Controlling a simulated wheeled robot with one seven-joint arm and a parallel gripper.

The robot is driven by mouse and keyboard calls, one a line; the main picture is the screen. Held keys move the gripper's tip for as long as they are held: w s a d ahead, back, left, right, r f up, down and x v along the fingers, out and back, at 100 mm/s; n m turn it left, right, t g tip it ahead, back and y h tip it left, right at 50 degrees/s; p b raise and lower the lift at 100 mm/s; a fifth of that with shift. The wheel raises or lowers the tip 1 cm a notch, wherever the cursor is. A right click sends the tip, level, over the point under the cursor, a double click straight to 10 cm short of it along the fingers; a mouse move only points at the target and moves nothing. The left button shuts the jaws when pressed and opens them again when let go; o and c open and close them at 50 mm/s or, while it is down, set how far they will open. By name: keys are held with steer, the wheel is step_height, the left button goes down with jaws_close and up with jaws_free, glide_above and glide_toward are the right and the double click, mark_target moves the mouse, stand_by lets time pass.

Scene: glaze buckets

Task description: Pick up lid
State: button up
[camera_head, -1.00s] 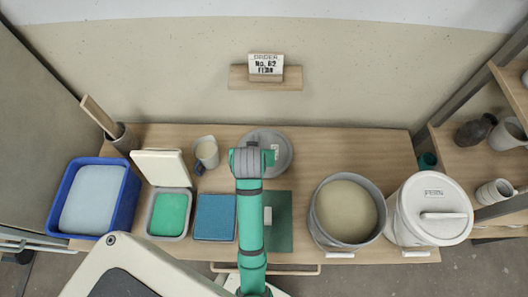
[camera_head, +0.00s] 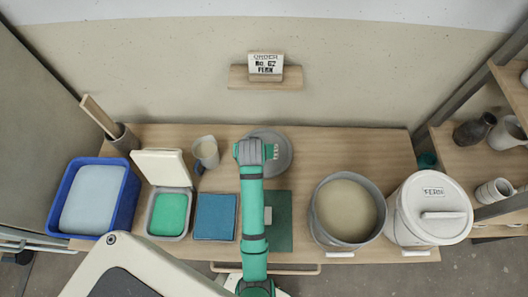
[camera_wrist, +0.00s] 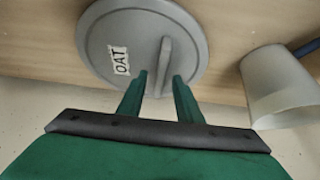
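A round grey lid (camera_head: 284,165) lies flat on the table near its back edge, partly hidden under my arm. In the wrist view the lid (camera_wrist: 100,28) has a white label reading OAT and a raised bar handle (camera_wrist: 165,62). My gripper (camera_wrist: 160,80) is open, with its green fingertips apart near the near end of the handle, which lies between their lines. I cannot tell the height left above the lid. A second lid (camera_head: 445,192), white with a handle and a FERN label, sits on the white bucket (camera_head: 402,232) at the right.
An open grey bucket (camera_head: 315,226) of beige glaze stands right of my arm. A pitcher (camera_head: 206,153) stands close left of the lid and shows in the wrist view (camera_wrist: 275,85). A blue tub (camera_head: 62,190), an open-lidded box (camera_head: 165,235) and a blue tile (camera_head: 215,217) lie left.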

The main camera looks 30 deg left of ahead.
steer(key=shift+x, duration=0.85)
steer(key=shift+c, duration=0.3)
jaws_close()
steer(key=shift+r, duration=0.1)
